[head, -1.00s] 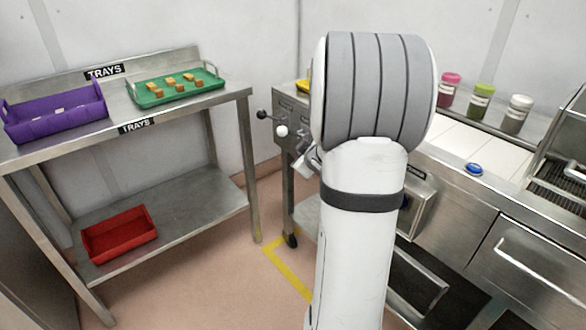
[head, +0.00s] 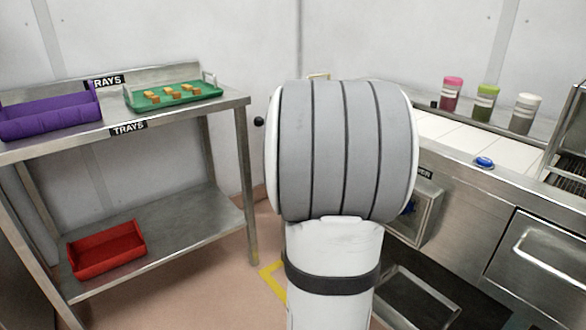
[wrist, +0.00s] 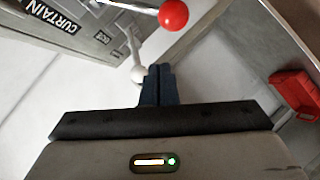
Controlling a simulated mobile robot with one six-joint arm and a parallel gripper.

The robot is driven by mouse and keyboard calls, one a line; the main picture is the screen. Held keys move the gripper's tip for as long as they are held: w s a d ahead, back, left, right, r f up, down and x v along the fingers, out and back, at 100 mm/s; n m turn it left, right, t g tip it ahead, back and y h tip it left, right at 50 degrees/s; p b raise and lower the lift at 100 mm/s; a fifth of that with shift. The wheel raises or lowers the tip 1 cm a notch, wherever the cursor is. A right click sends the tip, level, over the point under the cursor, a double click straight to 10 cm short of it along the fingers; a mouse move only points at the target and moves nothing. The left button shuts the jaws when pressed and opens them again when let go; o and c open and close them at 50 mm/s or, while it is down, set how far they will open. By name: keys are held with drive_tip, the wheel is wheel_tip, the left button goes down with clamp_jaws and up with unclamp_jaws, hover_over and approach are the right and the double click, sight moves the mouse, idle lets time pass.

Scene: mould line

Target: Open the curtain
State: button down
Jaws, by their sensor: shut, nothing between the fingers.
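A metal panel (wrist: 85,45) with a black CURTAIN label (wrist: 52,13) shows at the upper left of the wrist view. A lever with a white ball knob (wrist: 138,74) sticks out from it beside small plates too blurred to read. A second lever with a red ball knob (wrist: 173,14) crosses the top. My gripper (wrist: 158,72) is shut and empty, its dark fingertips just right of the white knob. I cannot tell whether they touch. In the head view my arm hides the panel, the gripper and the curtain; only a black knob (head: 258,121) shows.
A steel rack (head: 215,107) at left holds a purple tray (head: 50,122) and a green tray (head: 190,93) above, a red tray (head: 107,250) below. Floor between is open.

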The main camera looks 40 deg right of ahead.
drive_tip(key=shift+r, duration=0.55)
drive_tip(key=s+a+r+p, duration=0.1)
drive_tip(key=s+a+r, duration=0.2)
drive_tip(key=s+a, duration=0.6)
drive_tip(key=shift+a, duration=0.15)
drive_tip(key=shift+w, duration=0.1)
